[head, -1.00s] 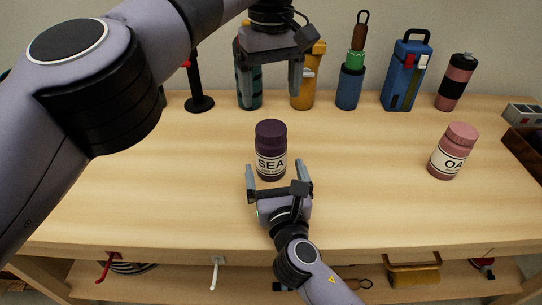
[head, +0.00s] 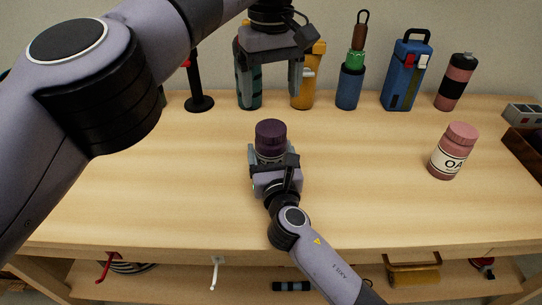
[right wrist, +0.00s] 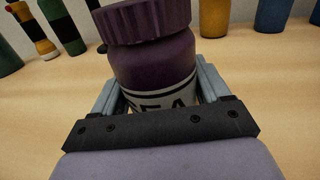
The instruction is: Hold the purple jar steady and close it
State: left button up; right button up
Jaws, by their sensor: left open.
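The purple jar (head: 270,141) stands upright on the table with its ridged dark purple lid on top. I cannot tell how tightly the lid sits. My right gripper (head: 273,163) comes from the front, with its fingers on either side of the jar's lower body. The right wrist view shows the jar (right wrist: 157,66) between the fingers, its white label partly hidden by the gripper. Whether both fingers press on it is unclear. My left gripper (head: 268,82) is open and empty, pointing down above and behind the jar.
A pink jar (head: 454,152) stands to the right. Along the back are a blue lantern-like case (head: 405,75), a blue bottle (head: 350,87), an orange container (head: 304,88) and a pink-black bottle (head: 456,82). The table (head: 360,190) is clear around the purple jar.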

grip_shut()
pick_arm(q)
jog(key=n, duration=1.3)
jog(key=shift+n, duration=0.3)
jog(key=n, duration=0.4)
jog(key=shift+n, duration=0.4)
jog(key=n, duration=0.4)
jog(key=shift+n, duration=0.3)
jog(key=n, duration=0.4)
jog(key=shift+n, duration=0.3)
jog(key=n, duration=0.4)
jog(key=shift+f, duration=0.1)
